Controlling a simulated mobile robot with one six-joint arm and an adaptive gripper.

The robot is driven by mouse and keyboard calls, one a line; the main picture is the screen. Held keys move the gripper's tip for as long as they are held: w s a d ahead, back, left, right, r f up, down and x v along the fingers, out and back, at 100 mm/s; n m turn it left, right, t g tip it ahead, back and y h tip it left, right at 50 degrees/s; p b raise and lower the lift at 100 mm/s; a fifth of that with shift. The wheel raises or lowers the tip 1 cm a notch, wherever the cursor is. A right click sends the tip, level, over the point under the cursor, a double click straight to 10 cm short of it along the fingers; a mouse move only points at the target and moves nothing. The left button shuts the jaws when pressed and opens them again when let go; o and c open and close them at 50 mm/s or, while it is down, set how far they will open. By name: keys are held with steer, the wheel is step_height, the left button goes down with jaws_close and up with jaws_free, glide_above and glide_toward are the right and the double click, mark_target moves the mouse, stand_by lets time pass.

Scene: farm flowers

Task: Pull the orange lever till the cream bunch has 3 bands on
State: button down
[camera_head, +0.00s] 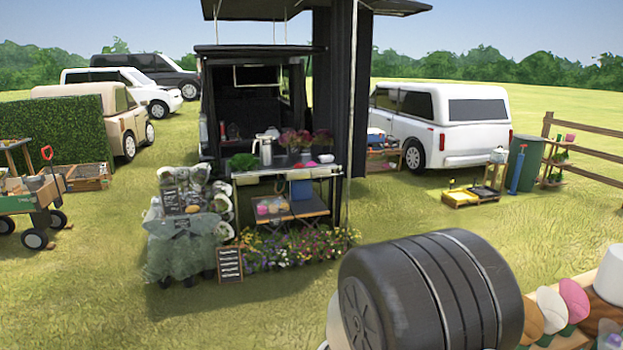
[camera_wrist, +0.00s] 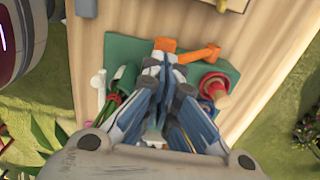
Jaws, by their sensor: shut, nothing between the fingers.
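In the wrist view my gripper (camera_wrist: 168,66) is shut and empty, pointing at a green base (camera_wrist: 132,50) on a wooden table. The orange lever (camera_wrist: 200,53) lies just beyond and to the right of the fingertips, reaching right from an orange block (camera_wrist: 163,44). The fingertips are close to the block; I cannot tell whether they touch. Green stems (camera_wrist: 113,103) show left of the fingers. The cream bunch cannot be made out for sure; a cream flower head (camera_head: 552,310) shows in the head view at lower right. No bands can be counted.
A red spool-like piece (camera_wrist: 214,84) stands right of the fingers and a white post (camera_wrist: 98,84) stands left. In the head view, a pink flower head (camera_head: 574,298) and a white object (camera_head: 612,272) are at lower right. A van stall (camera_head: 290,175) stands farther off on grass.

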steer(key=shift+f, duration=0.35)
steer(key=shift+s, duration=0.1)
steer(key=shift+f+b, duration=0.1)
steer(key=shift+b, duration=0.2)
steer(key=shift+s+d+f+b, duration=0.2)
steer(key=shift+s+f+b, duration=0.35)
steer(key=shift+f+b, duration=0.1)
steer(key=shift+s+d+f+b, duration=0.15)
steer(key=shift+s+f+b, duration=0.4)
steer(key=shift+f, duration=0.05)
steer(key=shift+s+d+f+b, duration=0.15)
steer(key=shift+s+f+b, duration=0.35)
steer(key=shift+f+b, duration=0.3)
steer(key=shift+s+d+f+b, duration=0.15)
steer(key=shift+s+f+b, duration=0.45)
steer(key=shift+f, duration=0.25)
steer(key=shift+s+d+f+b, duration=0.1)
steer(key=shift+s+f+b, duration=0.15)
steer(key=shift+f+b, duration=0.65)
steer(key=shift+s+d+f+b, duration=0.1)
steer(key=shift+s+f+b, duration=0.15)
steer(key=shift+f+b, duration=0.6)
